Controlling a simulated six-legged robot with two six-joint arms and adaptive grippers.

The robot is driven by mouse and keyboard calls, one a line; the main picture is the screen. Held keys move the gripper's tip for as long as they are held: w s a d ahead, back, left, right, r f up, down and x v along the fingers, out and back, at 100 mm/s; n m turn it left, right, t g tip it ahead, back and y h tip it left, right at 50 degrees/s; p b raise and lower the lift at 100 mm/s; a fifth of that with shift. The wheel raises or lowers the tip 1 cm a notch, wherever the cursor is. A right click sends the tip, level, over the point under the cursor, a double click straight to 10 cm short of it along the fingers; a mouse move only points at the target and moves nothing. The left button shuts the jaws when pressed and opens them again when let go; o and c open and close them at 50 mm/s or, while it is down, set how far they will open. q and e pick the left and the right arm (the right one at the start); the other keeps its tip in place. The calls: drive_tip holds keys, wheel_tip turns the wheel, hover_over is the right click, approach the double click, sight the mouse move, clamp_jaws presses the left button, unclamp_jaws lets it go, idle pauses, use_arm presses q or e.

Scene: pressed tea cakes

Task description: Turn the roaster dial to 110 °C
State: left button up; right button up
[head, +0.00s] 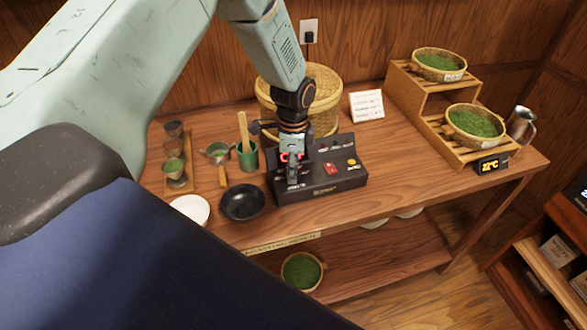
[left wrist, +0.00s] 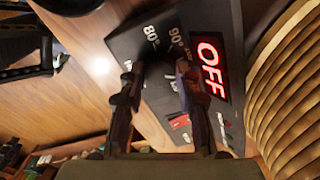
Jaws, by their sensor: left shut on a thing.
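The roaster (head: 340,183) is a black control box on the wooden table, with a red switch (head: 330,169) and a yellow button (head: 352,162). My left gripper (head: 292,181) reaches down onto its left part. In the left wrist view, the two fingers (left wrist: 160,80) are shut on the dial, which they mostly hide. Printed marks "80°" and "90°" show beyond the fingertips; other marks are partly covered. The dial's pointer cannot be read. The roaster's display (left wrist: 211,68) glows red and reads "OFF". My right gripper is not in view.
A lidded bamboo steamer (head: 325,90) stands close behind the roaster. A black bowl (head: 243,203), a white dish (head: 190,209) and a green cup (head: 247,158) are to its left. A stepped wooden rack (head: 425,95) with tea baskets stands right. The table right of the roaster is clear.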

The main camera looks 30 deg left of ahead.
use_arm(q)
drive_tip(key=shift+r+m, duration=0.1)
drive_tip(key=shift+m, duration=0.5)
drive_tip(key=o, duration=1.2)
drive_tip(key=shift+c, duration=0.2)
wheel_tip(320, 180, up, 12)
idle(0.4)
